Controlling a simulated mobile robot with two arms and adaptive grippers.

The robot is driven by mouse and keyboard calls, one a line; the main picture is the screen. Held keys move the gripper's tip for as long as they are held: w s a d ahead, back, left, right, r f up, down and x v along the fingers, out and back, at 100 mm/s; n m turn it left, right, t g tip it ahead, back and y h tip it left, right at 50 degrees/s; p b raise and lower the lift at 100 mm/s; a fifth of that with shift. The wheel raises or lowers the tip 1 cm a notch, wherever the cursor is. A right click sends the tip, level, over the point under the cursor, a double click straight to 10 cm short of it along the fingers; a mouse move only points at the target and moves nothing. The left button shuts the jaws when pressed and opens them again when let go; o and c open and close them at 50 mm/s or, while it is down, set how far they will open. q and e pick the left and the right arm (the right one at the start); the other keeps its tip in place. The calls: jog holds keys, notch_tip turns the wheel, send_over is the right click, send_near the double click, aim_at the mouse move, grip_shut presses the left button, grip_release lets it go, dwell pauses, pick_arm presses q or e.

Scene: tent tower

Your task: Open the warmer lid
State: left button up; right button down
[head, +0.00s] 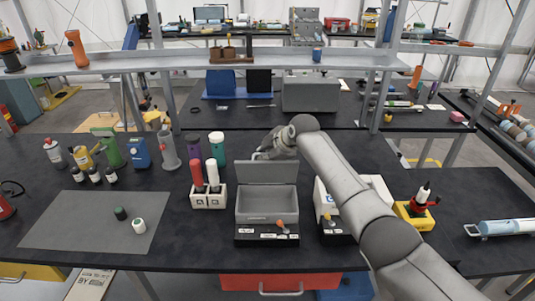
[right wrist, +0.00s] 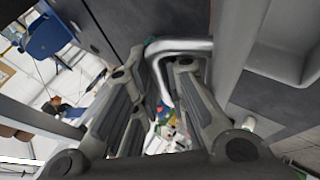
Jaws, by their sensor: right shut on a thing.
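The warmer (head: 250,232) is a grey box on the dark table, with an orange knob and labels on its front panel. Its lid (head: 267,172) stands raised, roughly upright at the back, and the open inside shows. My right gripper (head: 268,150) is behind the lid's top edge, partly hidden by my arm. In the right wrist view my right gripper (right wrist: 157,82) has its fingers closed on a bent silver handle (right wrist: 178,46) beside the grey lid. My left gripper is not in view.
A white holder (head: 209,201) with red and white bottles stands left of the warmer. A white unit (head: 330,205) stands close on the right, partly behind my right arm. Several bottles line the left back. A grey mat (head: 75,230) holds two small vials.

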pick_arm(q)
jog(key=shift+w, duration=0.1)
pick_arm(e)
jog(key=shift+w+d+r, duration=0.2)
jog(key=shift+w+r, duration=0.2)
jog(key=shift+r, duration=0.1)
jog(key=c, duration=1.8)
grip_release()
jog(key=shift+w+f, duration=0.1)
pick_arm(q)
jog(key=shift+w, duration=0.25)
pick_arm(e)
jog(key=shift+f, duration=0.4)
